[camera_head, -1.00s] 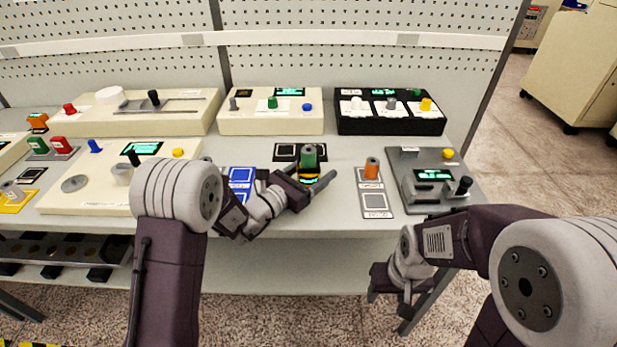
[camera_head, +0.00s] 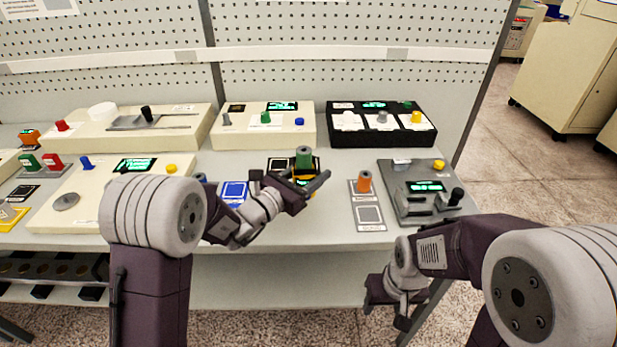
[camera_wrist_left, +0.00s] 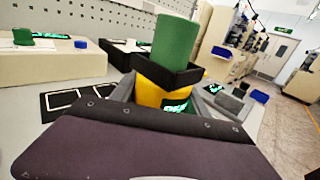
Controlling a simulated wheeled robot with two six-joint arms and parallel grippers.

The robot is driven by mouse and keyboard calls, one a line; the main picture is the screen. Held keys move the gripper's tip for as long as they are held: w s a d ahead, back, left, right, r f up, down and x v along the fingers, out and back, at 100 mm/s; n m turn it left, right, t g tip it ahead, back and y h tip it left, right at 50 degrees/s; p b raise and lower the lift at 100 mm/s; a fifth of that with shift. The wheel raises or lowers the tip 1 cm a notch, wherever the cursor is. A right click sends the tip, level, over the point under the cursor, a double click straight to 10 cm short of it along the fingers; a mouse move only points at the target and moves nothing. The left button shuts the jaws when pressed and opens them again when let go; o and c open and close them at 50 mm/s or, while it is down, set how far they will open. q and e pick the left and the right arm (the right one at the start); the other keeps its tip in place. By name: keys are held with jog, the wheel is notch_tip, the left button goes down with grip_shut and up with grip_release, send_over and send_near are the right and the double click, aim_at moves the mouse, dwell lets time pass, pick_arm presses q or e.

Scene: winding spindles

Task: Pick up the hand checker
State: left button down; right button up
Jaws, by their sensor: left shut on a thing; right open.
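The hand checker has a yellow body (camera_wrist_left: 149,94) with a small lit green display and a black square collar. A green spindle (camera_wrist_left: 175,42) stands upright in the collar. In the head view the green spindle (camera_head: 304,158) shows above my left gripper (camera_head: 312,188), with little of the yellow body visible. My left gripper is shut on the hand checker and holds it near the front part of the bench, seemingly a little raised. The checker's lower part is hidden. My right gripper (camera_head: 387,312) is open and empty, low in front of the bench edge.
An orange spindle (camera_head: 364,182) stands on a grey label plate right of the checker. A grey device (camera_head: 410,200) is further right. A black box (camera_head: 380,140) and cream boxes (camera_head: 265,137) stand behind. A blue card (camera_head: 234,193) lies to the left.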

pick_arm(q)
jog(key=s+d+r, duration=0.6)
jog(key=d, duration=0.3)
jog(key=shift+r, duration=0.3)
jog(key=shift+w+f, duration=0.1)
jog(key=w+a+f+b, duration=0.2)
jog(key=a+f+b, duration=0.1)
jog(key=w+a+f+b, duration=0.1)
jog(key=a+f+b, duration=0.2)
jog(key=w+a+f+b, duration=0.2)
jog(key=a+f, duration=0.1)
jog(key=shift+w+f+b, duration=0.1)
jog(key=shift+w+b, duration=0.25)
jog(key=shift+b, duration=0.05)
jog(key=shift+w+a+f, duration=0.25)
jog(key=shift+a, duration=0.1)
jog(key=shift+f+b, duration=0.65)
jog(key=shift+b, duration=0.4)
dwell(0.3)
